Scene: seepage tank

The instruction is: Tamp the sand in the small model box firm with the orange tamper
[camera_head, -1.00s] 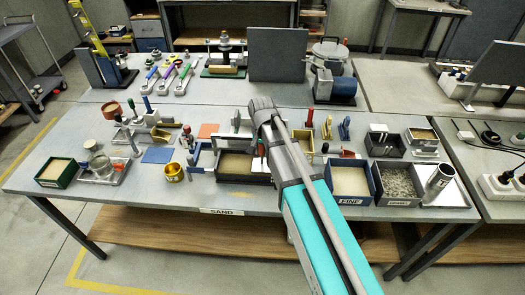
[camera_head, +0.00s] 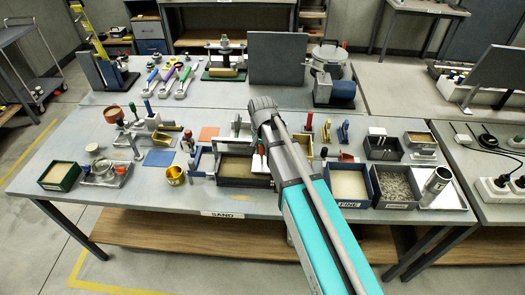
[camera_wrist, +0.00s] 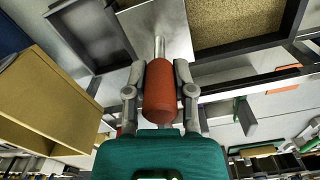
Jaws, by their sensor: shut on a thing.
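My gripper (camera_wrist: 160,92) is shut on the orange handle of the tamper (camera_wrist: 160,90) in the wrist view. A bright metal rod runs from the handle toward a pale grey surface at the top; I cannot tell whether the tamper's foot touches anything. A dark-rimmed box with speckled brown sand (camera_wrist: 238,22) lies at the upper right, beside the rod. In the head view, a dark box of sand (camera_head: 238,167) stands at the table's front middle, partly hidden by my arm. A small green box of sand (camera_head: 60,174) stands at the far left.
A box labelled FINE (camera_head: 349,184), a gravel box (camera_head: 396,185) and a metal cylinder (camera_head: 438,180) stand on the right. A brass cup (camera_head: 175,175) and a blue mat (camera_head: 159,157) lie on the left.

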